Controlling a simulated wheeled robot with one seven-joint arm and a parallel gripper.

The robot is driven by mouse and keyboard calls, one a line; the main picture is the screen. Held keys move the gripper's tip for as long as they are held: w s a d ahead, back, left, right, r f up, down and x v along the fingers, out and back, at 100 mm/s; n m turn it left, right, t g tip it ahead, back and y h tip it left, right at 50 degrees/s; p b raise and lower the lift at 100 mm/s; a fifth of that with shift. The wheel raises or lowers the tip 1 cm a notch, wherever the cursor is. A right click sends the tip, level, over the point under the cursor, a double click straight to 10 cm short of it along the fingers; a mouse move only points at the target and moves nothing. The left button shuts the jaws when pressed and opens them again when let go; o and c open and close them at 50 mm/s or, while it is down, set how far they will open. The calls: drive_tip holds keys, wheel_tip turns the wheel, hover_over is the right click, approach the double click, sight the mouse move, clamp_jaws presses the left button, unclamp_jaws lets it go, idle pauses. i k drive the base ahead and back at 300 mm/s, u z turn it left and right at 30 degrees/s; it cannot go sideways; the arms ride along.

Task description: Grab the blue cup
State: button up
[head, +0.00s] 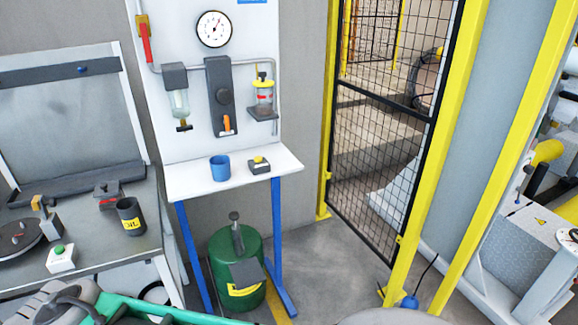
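The blue cup (220,168) stands upright on a small white table (193,184) with blue legs, below a wall panel with a gauge. Its open top faces up. My gripper is not in view in the head view.
A grey bench (98,250) at left holds a black cup (130,216), a green-button box (61,258) and other gear. A green canister (237,267) stands under the white table. Yellow posts and a mesh gate (385,150) stand at right. Some floor between them is bare.

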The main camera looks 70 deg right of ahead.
sight(221, 169)
drive_tip(key=z, duration=1.85)
drive_tip(key=k, duration=1.3)
drive_tip(key=u, duration=0.7)
drive_tip(key=i, duration=0.65)
drive_tip(key=u, duration=0.5)
drive_tip(key=i, duration=0.9)
drive_tip(key=z, duration=0.5)
drive_tip(key=i, duration=0.65)
drive_tip(key=z, duration=0.05)
